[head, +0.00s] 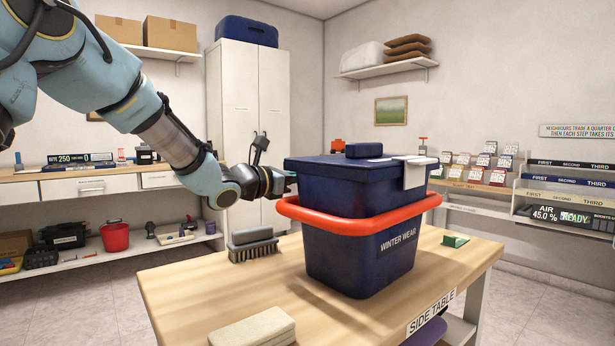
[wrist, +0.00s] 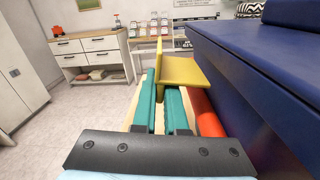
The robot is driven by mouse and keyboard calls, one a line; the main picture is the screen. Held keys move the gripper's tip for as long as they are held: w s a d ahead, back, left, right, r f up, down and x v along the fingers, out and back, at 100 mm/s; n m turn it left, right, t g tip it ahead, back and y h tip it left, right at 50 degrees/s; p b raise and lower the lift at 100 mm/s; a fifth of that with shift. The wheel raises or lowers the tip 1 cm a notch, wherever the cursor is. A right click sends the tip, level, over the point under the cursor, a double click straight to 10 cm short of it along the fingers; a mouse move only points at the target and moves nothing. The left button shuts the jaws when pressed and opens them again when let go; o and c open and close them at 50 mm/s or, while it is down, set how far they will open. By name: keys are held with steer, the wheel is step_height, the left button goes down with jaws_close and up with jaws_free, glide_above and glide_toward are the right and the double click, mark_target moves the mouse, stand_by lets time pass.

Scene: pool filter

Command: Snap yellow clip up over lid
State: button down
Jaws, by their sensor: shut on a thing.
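The blue bin (head: 345,245) marked WINTER WEAR stands upright on the wooden side table, with a dark blue lid (head: 335,163) on top. In the wrist view the bin's blue side and top edge (wrist: 265,60) fill the right. The yellow clip (wrist: 185,72) is a bent plate beside the bin, below the lid's edge. My gripper (wrist: 161,84) has green fingers and is shut on the yellow clip at their tips. In the head view my gripper (head: 280,182) is at the bin's left side, and the clip is hidden there.
A red band (head: 340,222) rings the bin and runs close beside my fingers. A brush (head: 252,245), a pale block (head: 252,328) and a small green block (head: 455,240) lie on the side table (head: 190,290). A pale flap (head: 415,173) hangs over the lid's right edge.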

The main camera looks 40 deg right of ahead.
steer(key=shift+m+b, duration=0.3)
steer(key=shift+b, duration=0.85)
steer(key=m+b, duration=0.1)
steer(key=b, duration=0.1)
steer(key=shift+r+m+b, duration=0.15)
steer(key=shift+m+b, duration=0.25)
steer(key=m+b, duration=0.1)
steer(key=b, duration=0.2)
steer(key=r+m+b, duration=0.1)
steer(key=m+b, duration=0.1)
steer(key=b, duration=0.1)
steer(key=shift+s+r+m, duration=0.1)
steer(key=shift+m, duration=0.2)
steer(key=m+b, duration=0.1)
steer(key=b, duration=0.1)
steer(key=r+m+b, duration=0.1)
steer(key=m+b, duration=0.1)
steer(key=s+m+b, duration=0.1)
steer(key=b, duration=0.2)
steer(key=shift+r, duration=0.35)
steer(key=m+b, duration=0.1)
steer(key=r+m+b, duration=0.1)
steer(key=m+b, duration=0.1)
steer(key=s+m+b, duration=0.1)
steer(key=shift+s+r+m+b, duration=0.1)
steer(key=shift+r+m+b, duration=0.15)
steer(key=shift+m+b, duration=0.05)
steer(key=shift+r, duration=0.1)
